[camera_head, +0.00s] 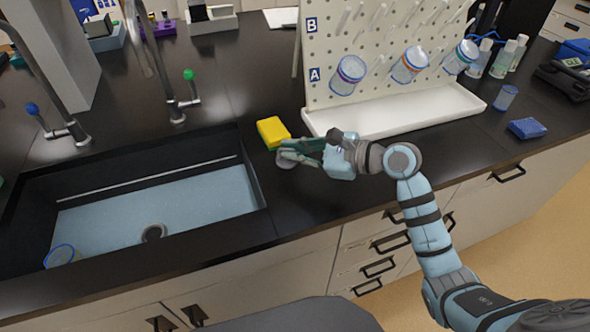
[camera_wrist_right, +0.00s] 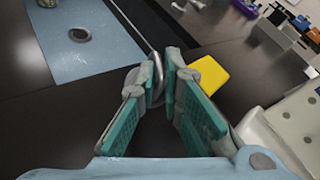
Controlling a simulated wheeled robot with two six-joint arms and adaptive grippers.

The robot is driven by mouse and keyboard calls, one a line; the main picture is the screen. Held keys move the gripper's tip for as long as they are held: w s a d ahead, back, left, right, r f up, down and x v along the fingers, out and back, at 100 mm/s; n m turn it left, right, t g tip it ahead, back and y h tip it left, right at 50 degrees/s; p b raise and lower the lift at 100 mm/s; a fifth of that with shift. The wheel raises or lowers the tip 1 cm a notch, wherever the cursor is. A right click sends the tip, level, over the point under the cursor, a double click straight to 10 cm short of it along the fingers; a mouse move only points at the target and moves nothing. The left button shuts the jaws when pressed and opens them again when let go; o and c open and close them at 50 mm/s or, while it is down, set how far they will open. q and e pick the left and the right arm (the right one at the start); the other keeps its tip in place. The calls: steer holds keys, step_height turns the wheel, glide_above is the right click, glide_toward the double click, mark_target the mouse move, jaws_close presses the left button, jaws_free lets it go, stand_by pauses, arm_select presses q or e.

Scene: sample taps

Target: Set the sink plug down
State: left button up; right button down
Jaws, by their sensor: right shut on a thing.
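My right gripper (camera_head: 292,152) is over the black counter, to the right of the sink and close to the yellow sponge. In the right wrist view its green-padded fingers (camera_wrist_right: 163,82) are closed on a thin grey, curved thing, which I take for the sink plug (camera_wrist_right: 155,66). The plug is seen nearly edge-on and partly hidden by the fingers. I cannot tell whether it touches the counter. The sink (camera_head: 190,198) has an uncovered drain (camera_head: 153,233) in its pale blue floor; the drain also shows in the right wrist view (camera_wrist_right: 79,35). My left gripper is not in view.
The yellow sponge (camera_head: 272,132) lies just behind the gripper. A pegboard rack with jars and a white tray (camera_head: 400,121) stands to the right. Two taps (camera_head: 178,113) rise behind the sink. A jar (camera_head: 62,256) is in the sink's left corner. Front counter is clear.

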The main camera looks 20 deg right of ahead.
mark_target(295, 164)
step_height(295, 164, down, 4)
steer(key=shift+f+b, duration=0.15)
steer(key=shift+b, duration=0.4)
steer(key=c, duration=1.7)
jaws_free()
steer(key=p+v, duration=0.1)
steer(key=v, duration=1.1)
steer(key=shift+p, duration=0.4)
